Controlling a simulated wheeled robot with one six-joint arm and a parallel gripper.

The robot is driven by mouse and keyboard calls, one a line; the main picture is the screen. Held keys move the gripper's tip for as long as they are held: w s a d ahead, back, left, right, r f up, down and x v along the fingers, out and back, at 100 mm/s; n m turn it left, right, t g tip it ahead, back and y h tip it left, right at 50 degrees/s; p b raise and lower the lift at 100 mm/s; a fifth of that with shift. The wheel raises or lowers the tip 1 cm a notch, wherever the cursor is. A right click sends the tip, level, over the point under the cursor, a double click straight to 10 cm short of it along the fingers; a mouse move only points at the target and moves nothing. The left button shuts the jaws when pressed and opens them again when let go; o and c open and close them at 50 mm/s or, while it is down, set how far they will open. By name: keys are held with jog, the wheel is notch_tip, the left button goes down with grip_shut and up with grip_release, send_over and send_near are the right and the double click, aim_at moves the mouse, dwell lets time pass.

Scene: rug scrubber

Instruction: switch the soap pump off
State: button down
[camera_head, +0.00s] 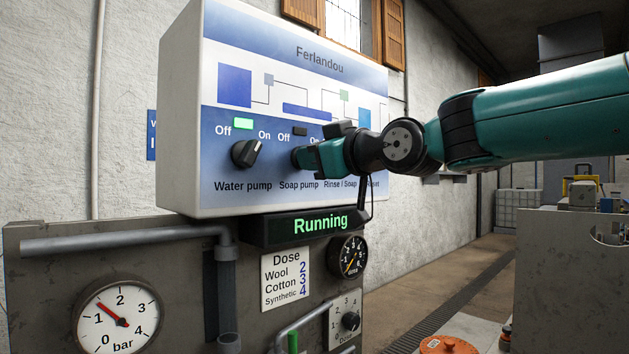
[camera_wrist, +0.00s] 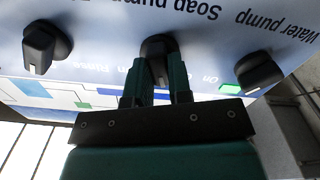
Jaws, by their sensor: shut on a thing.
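The soap pump knob (camera_wrist: 157,46) is a black rotary knob on the white and blue control panel (camera_head: 230,190). It sits between the fingers of my gripper (camera_wrist: 159,80), which is shut on it. In the head view my gripper (camera_head: 305,158) covers most of that knob, and the direction of its pointer is hard to tell. The small lamp (camera_head: 300,131) above the soap pump knob is dark. "Off" shows to its left, and "On" is partly covered by my gripper.
The water pump knob (camera_head: 246,153) is to the left, turned toward "On", with its lamp (camera_head: 243,124) lit green. A rinse/soap knob (camera_wrist: 45,45) is on the other side. The display (camera_head: 320,224) below reads "Running". Gauges and pipes sit under the panel.

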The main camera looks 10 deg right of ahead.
jog(key=shift+f+n+b, duration=0.15)
jog(key=shift+n+b, duration=0.85)
jog(key=shift+n, duration=0.1)
jog(key=c, duration=1)
grip_release()
jog(key=shift+c, duration=0.2)
jog(key=b+v, duration=0.9)
jog(key=v, duration=0.8)
jog(key=shift+s+d+b, duration=0.15)
jog(key=shift+b, duration=0.25)
